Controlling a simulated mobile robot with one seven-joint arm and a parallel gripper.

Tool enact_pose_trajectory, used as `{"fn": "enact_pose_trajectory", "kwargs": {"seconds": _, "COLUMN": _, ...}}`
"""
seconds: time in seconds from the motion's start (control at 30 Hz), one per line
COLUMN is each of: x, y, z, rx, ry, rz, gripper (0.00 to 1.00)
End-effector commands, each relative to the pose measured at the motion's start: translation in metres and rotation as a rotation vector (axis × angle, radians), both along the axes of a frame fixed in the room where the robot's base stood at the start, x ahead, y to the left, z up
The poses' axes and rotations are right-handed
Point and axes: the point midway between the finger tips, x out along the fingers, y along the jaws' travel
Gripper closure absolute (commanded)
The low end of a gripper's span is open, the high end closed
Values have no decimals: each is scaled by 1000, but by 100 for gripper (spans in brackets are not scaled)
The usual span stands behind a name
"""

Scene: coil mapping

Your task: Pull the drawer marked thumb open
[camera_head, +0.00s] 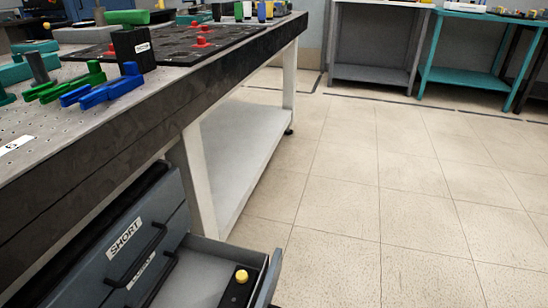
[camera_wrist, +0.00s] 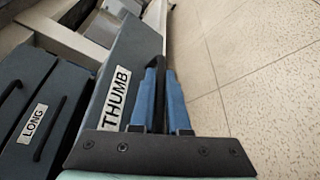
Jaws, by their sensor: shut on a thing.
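The drawer marked THUMB (camera_wrist: 128,75) shows in the wrist view, its dark grey front bearing a white label. My gripper (camera_wrist: 160,66) has blue fingers closed around the black bar handle of that front. In the head view an open drawer (camera_head: 200,278) stands out from the cabinet low in the picture. Its front (camera_head: 266,283) is at the right end, and its label is not visible there. A black piece with a yellow knob (camera_head: 241,276) lies inside. My gripper does not show in the head view.
A workbench (camera_head: 90,130) with green and blue pieces stands above. The tiled floor (camera_head: 400,210) to the right is clear. Other benches stand at the back.

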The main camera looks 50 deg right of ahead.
Motion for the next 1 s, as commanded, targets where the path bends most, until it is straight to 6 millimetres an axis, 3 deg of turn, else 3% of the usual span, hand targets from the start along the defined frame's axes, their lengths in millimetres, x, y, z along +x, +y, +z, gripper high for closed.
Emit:
{"fn": "enact_pose_trajectory", "kwargs": {"seconds": 0.07, "x": 1, "y": 3, "z": -1, "rx": 3, "ry": 2, "rz": 7, "gripper": 100}}
{"fn": "enact_pose_trajectory", "kwargs": {"seconds": 0.1, "x": 1, "y": 3, "z": -1, "rx": 3, "ry": 2, "rz": 7, "gripper": 81}}
{"fn": "enact_pose_trajectory", "kwargs": {"seconds": 0.17, "x": 1, "y": 3, "z": -1, "rx": 2, "ry": 2, "rz": 7, "gripper": 74}}
{"fn": "enact_pose_trajectory", "kwargs": {"seconds": 0.57, "x": -5, "y": 8, "z": 2, "rx": 1, "ry": 4, "rz": 3, "gripper": 74}}
{"fn": "enact_pose_trajectory", "kwargs": {"seconds": 1.0, "x": -61, "y": 76, "z": 23, "rx": 2, "ry": 5, "rz": 7, "gripper": 74}}
